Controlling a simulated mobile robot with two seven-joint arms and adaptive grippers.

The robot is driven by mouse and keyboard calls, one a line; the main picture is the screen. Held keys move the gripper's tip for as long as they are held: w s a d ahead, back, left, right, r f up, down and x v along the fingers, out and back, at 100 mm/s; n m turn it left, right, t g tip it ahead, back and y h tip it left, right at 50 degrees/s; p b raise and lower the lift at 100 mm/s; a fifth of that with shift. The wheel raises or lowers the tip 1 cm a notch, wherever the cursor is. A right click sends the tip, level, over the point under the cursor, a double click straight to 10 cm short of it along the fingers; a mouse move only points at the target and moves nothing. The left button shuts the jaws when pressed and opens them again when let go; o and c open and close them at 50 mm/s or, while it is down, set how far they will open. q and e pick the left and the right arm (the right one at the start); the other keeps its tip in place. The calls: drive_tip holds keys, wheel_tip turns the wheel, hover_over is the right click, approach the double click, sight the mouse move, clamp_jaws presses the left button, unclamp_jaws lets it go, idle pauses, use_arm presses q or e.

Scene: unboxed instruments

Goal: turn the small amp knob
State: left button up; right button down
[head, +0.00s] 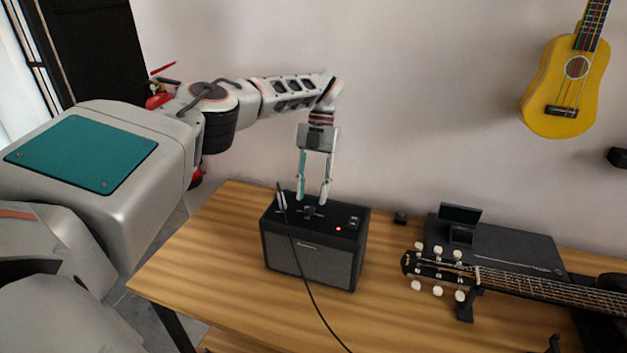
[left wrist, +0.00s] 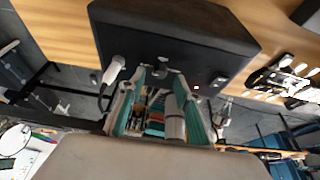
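The small amp (head: 312,250) is a black box with a grey grille. My left gripper (head: 312,200) points down just above the top panel. Its two fingers are apart, one on each side of the knob, with no clear contact visible. My right gripper is not in view.
A cable with a plug (head: 282,198) rises from the amp's top left and runs down its front. A red light (head: 338,229) glows on the panel. A guitar (head: 500,279) lies at the right beside a black case (head: 505,248). A yellow ukulele (head: 567,85) hangs on the wall.

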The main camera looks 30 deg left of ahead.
use_arm(q)
drive_tip(key=shift+v, duration=2.45)
drive_tip(key=shift+f, duration=0.1)
